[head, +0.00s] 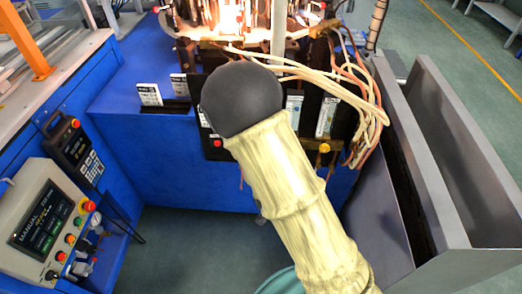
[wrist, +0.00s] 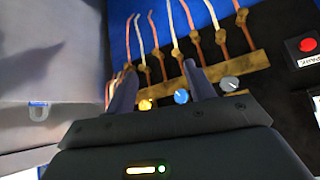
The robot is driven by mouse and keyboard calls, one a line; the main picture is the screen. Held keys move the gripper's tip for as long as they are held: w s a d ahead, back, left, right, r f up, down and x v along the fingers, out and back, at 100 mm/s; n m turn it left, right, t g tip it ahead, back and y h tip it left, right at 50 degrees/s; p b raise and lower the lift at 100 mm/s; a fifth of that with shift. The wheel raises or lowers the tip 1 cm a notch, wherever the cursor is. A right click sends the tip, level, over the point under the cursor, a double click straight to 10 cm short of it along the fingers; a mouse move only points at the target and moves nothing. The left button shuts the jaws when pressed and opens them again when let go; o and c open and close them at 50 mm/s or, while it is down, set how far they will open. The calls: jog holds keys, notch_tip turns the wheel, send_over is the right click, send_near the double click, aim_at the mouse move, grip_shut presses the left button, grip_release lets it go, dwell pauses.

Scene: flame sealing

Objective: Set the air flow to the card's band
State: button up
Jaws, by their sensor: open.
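In the wrist view my gripper (wrist: 158,80) is open, its two dark fingers pointing at a dark panel. A yellow knob (wrist: 145,104) and a blue knob (wrist: 181,96) appear between the fingers; the blue one is close to the right finger. A grey knob (wrist: 229,84) is right of that finger. I cannot tell whether a finger touches any knob, or which one sets the air. In the head view my arm hides the gripper. White cards (head: 149,94) stand on the blue cabinet, and two upright flow gauges (head: 293,108) (head: 328,116) show; their print is unreadable.
A brass bar (wrist: 225,68) with several hoses runs above the knobs. A red button (wrist: 308,44) is at the right. Pale hoses (head: 350,92) hang by the gauges. A grey bin (head: 440,150) is at the right, a control box (head: 48,222) at the left.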

jog(key=a+n+t+y+b, duration=0.1)
jog(key=a+n+t+b, duration=0.2)
jog(key=a+t, duration=0.5)
jog(key=shift+f+n+t+y+b, duration=0.2)
jog(key=shift+n+t+y+b, duration=0.15)
jog(key=shift+t, duration=0.85)
jog(key=shift+w+a+f+b, duration=0.1)
jog(key=shift+w+f+b, duration=0.05)
jog(key=shift+b, duration=0.4)
jog(key=w+b, duration=0.1)
jog(key=b, duration=0.4)
jog(key=shift+w+a, duration=0.15)
jog(key=shift+a, duration=0.25)
jog(key=shift+w+b, duration=0.15)
jog(key=shift+b, duration=0.75)
jog(key=b, duration=0.3)
jog(key=shift+w+d, duration=0.1)
jog(key=shift+w, duration=0.2)
jog(key=b, duration=0.2)
jog(key=shift+w+d+b, duration=0.15)
jog(key=shift+d+b, duration=0.1)
jog(key=shift+b, duration=0.1)
